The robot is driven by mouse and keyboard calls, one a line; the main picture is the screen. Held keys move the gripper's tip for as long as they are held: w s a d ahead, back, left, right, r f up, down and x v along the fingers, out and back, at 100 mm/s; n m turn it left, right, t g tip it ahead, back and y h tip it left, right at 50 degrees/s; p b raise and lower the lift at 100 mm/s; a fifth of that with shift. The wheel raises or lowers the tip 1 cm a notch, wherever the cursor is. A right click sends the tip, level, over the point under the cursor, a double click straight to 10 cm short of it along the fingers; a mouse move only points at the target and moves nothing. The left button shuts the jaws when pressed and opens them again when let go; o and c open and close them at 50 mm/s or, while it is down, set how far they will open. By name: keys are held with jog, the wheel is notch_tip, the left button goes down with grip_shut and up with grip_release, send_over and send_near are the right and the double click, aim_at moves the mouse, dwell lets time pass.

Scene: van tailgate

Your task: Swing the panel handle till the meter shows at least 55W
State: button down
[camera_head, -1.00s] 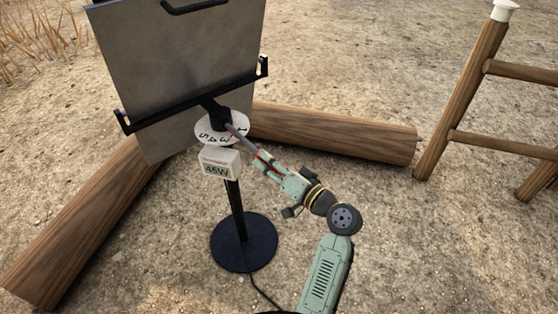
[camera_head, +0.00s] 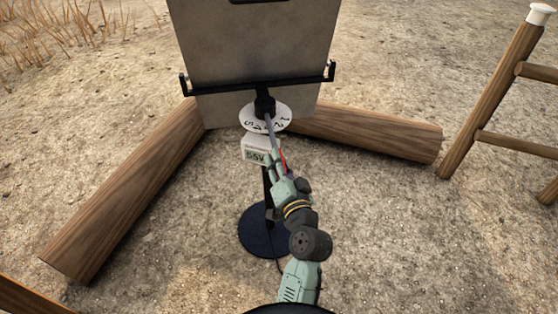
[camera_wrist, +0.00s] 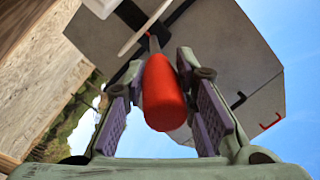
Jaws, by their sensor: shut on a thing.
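The panel (camera_head: 258,60) is a large grey plate on a black crossbar, now nearly square to the head view. Its handle is a grey rod (camera_head: 271,130) with a red grip (camera_wrist: 163,92), pointing down and slightly right across the white numbered dial (camera_head: 250,117). My gripper (camera_head: 277,163) is shut on the red grip, which sits between its purple pads in the wrist view. The meter (camera_head: 256,151) is a pale box below the dial; its small green display appears to read 55W. My gripper is close to the meter's right edge.
The black round stand base (camera_head: 262,230) is on sandy ground, partly behind my arm. Logs (camera_head: 130,195) (camera_head: 370,132) lie left and right behind it. A wooden ladder-like frame (camera_head: 498,90) stands at right. Ground at lower right is open.

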jog(key=shift+a, duration=0.15)
jog(key=c, duration=1.3)
grip_release()
notch_tip(320, 180, up, 10)
jog(key=shift+r, duration=0.1)
